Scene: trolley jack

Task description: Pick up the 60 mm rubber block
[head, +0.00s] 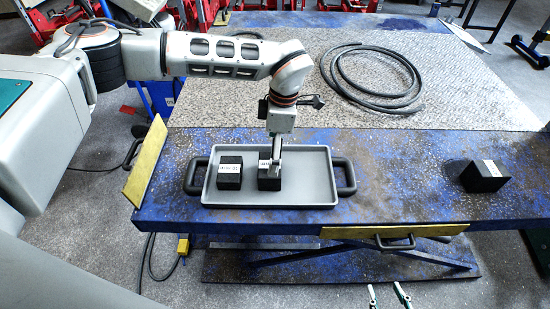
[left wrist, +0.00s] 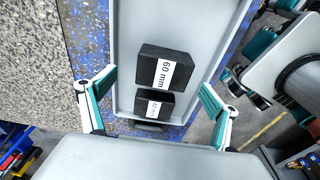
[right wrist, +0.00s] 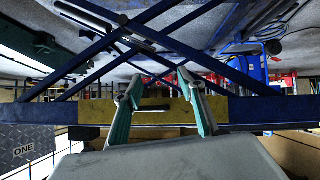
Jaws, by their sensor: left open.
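The 60 mm block (left wrist: 150,66) is black with a white label reading "60 mm". It lies in the grey tray (left wrist: 192,12) beside a second black block (left wrist: 145,108) with a smaller label. In the head view it appears to be the right-hand block (head: 268,184) in the tray, the other (head: 229,180) lying to its left. My left gripper (head: 276,163) is open and points down at the right-hand block, partly covering it; contact cannot be told. My right gripper (head: 387,292) is open and empty, low in front of the table; its two fingers also show in the right wrist view (right wrist: 157,84).
A third black block (head: 484,177) with a white label sits on the blue table (head: 410,185) at the right. A black hose coil (head: 375,78) lies on the metal plate behind. Tray handles stick out at both sides. The table between the tray and third block is clear.

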